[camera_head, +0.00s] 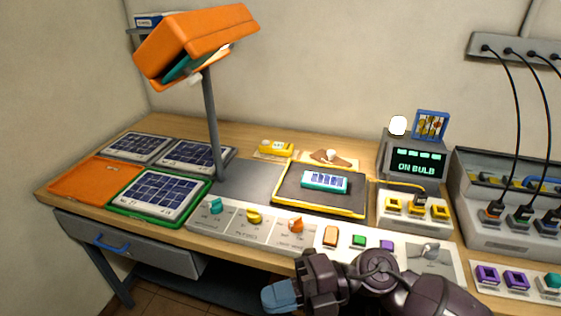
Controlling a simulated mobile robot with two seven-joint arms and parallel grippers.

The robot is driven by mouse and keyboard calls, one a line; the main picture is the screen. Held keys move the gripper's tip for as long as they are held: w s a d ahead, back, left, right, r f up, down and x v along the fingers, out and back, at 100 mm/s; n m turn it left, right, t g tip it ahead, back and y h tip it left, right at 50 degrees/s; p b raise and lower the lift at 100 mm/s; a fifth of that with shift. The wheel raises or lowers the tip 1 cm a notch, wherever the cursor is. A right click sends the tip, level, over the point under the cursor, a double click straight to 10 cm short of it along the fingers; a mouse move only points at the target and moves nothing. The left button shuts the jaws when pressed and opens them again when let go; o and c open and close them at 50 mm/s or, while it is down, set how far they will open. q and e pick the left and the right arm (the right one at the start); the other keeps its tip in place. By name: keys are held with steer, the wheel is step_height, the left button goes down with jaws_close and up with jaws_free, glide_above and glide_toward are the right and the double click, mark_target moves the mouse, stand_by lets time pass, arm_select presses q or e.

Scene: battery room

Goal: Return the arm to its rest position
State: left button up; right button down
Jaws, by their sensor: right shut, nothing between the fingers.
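My right arm comes in from the bottom right of the head view, dark purple. Its gripper (281,295) has blue-grey fingertips and points left. It is shut and empty, in front of the bench's front edge and below the control panel. It touches no object that I can see. My left gripper is not in view.
A wooden bench (130,220) holds a panel of knobs and buttons (270,228), solar panels (160,192), an orange lamp (205,40) and a black tray (290,200) with a teal battery pack (324,181). A display box (414,164) and cabled sockets stand right.

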steer(key=w+d+f+m+t+h, duration=0.35)
steer(key=d+m+t, duration=0.35)
steer(key=m+t, duration=0.45)
steer(key=w+d+f+m+t+h, duration=0.25)
steer(key=w+d+m+t, duration=0.35)
steer(key=m+t, duration=0.5)
steer(key=s+d+f+m+g+h, duration=0.3)
steer(key=s+d+f+m+h, duration=0.2)
steer(key=f, duration=0.4)
steer(key=s+d+f+m+g+h, duration=0.4)
steer(key=s+d+f+m+h, duration=0.2)
steer(key=s+d+f+m, duration=0.1)
steer(key=s+d+f, duration=0.1)
steer(key=d+f, duration=0.1)
steer(key=d, duration=0.1)
steer(key=shift+s+d+f, duration=0.15)
steer(key=shift+s+f, duration=0.05)
steer(key=shift+f, duration=0.15)
